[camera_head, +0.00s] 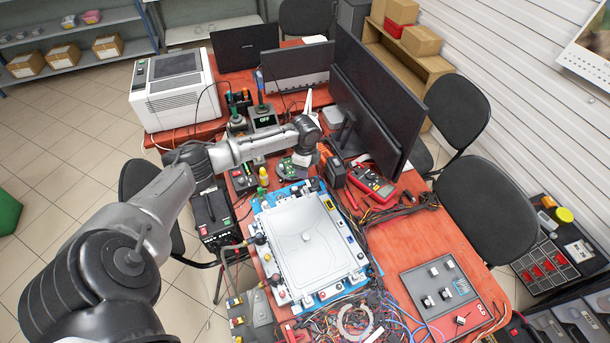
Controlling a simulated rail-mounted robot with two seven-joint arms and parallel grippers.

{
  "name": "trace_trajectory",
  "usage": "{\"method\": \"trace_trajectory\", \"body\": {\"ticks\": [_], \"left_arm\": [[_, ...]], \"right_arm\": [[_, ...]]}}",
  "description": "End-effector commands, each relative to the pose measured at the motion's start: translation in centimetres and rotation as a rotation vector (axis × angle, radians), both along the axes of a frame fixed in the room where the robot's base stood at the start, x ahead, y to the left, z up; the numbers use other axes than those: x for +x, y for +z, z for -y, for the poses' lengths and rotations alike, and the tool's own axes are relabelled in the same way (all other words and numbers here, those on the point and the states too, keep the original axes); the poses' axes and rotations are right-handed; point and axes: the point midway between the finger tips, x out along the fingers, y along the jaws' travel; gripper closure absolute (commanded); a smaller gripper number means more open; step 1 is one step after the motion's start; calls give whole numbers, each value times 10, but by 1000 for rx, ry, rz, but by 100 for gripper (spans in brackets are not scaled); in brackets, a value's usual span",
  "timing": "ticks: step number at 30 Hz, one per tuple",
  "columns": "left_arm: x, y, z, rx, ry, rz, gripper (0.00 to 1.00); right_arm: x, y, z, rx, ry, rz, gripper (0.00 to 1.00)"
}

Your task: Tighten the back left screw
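A pale grey metal case (305,237) with a raised lid lies on a blue base on the red table. Small dark and red fittings sit around its corners. The back left screw is too small to make out at the case's back left corner. My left arm comes in from the left and reaches over the table behind the case. My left gripper (303,163) points down beyond the case's back edge, near a green round part. Its fingers are too small and dark to show whether they are open or hold anything. My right gripper is not in view.
Dark monitors (378,100) stand behind and right of the case. A red multimeter (371,184) lies to its right. Tangled wires (350,318) lie in front, and a grey panel (440,288) lies front right. A black power box (212,216) stands left. Some red tabletop is clear right of the case.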

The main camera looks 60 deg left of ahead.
Motion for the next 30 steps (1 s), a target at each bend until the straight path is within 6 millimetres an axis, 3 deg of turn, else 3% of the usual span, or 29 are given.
{"method": "trace_trajectory", "body": {"ticks": [3,9,30], "left_arm": [[0,17,0,0,0,1,54],[0,29,0,-1,-1,-1,54],[0,31,0,-1,0,-1,54]], "right_arm": [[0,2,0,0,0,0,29],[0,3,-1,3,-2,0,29],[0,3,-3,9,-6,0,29]]}}
